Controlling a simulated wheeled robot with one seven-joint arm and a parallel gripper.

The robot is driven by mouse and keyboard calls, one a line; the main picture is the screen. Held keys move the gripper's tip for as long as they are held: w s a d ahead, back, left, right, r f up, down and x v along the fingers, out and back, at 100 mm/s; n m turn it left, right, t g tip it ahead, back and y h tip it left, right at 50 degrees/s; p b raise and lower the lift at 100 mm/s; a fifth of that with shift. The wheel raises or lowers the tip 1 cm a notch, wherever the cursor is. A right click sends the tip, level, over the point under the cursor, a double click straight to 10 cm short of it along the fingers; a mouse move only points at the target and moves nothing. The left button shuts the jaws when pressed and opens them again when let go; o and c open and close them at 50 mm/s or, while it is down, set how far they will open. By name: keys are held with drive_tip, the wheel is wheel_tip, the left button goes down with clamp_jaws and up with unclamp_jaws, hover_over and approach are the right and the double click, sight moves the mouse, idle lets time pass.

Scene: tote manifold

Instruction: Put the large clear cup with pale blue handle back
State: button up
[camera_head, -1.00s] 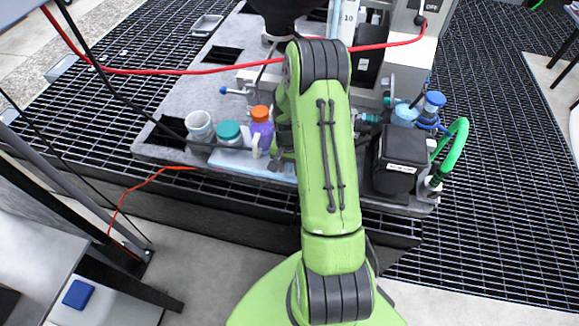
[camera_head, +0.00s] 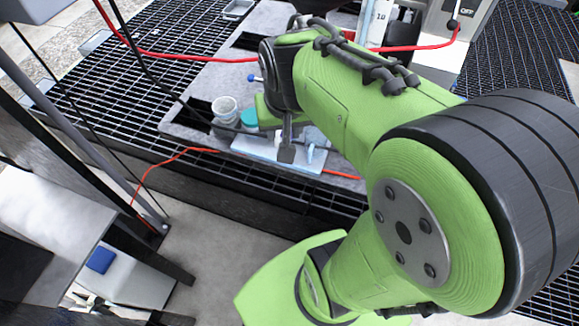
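A pale, whitish cup-like vessel (camera_head: 225,109) stands upright at the left of the grey tote platform. It may be the large clear cup, but no pale blue handle can be made out on it. My gripper (camera_head: 287,150) hangs from the wrist to its right, over the pale blue tray (camera_head: 258,150) at the platform's front edge. One dark finger shows there; the other is not clear. A small pale blue and white piece (camera_head: 311,152) shows just right of the finger; I cannot tell whether it is held. My arm hides much of the platform.
A teal-lidded jar (camera_head: 249,118) stands between the vessel and my gripper. A red cable (camera_head: 410,47) crosses behind the arm, and another red cable (camera_head: 165,166) runs along the front. A machine with an OFF label (camera_head: 455,25) stands at the back right. Dark grating surrounds the platform.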

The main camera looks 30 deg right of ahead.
drive_tip(key=s+a+r+n+t, duration=0.1)
drive_tip(key=s+a+n, duration=0.1)
drive_tip(key=s, duration=0.3)
drive_tip(key=s+a+r+n+t+y, duration=0.1)
drive_tip(key=s+a+r+n, duration=0.1)
drive_tip(key=s, duration=0.3)
drive_tip(key=shift+s+a+r+t, duration=0.15)
drive_tip(key=shift+s+a+t, duration=0.2)
drive_tip(key=shift+a, duration=0.5)
